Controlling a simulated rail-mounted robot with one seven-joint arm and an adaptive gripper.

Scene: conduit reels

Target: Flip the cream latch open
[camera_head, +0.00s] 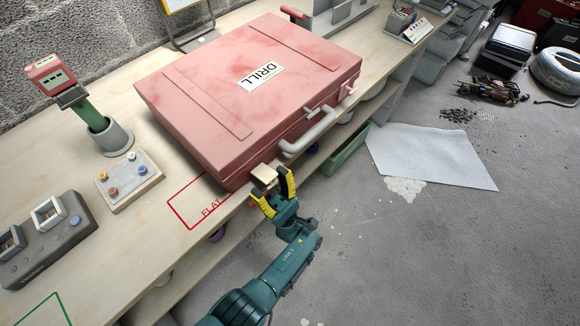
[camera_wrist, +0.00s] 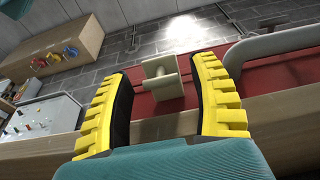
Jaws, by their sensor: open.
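A large pink-red case (camera_head: 245,90) labelled DRILL lies flat and closed on the wooden bench. The cream latch (camera_head: 264,174) is on its front side, left of the grey handle (camera_head: 308,133). A second, pinkish latch (camera_head: 348,90) is right of the handle. My gripper (camera_head: 270,184) is at the front of the case, close to the cream latch, with its yellow-and-black fingers open. In the wrist view the cream latch (camera_wrist: 162,76) shows between the two fingertips, with a gap on each side. I cannot tell how deep it sits between the fingers.
A red rectangle marked FLAT (camera_head: 205,203) is on the bench left of the case. A small board with coloured knobs (camera_head: 128,180), a grey cup (camera_head: 112,138) and a grey switch box (camera_head: 45,240) stand further left. Shelves lie below the bench edge.

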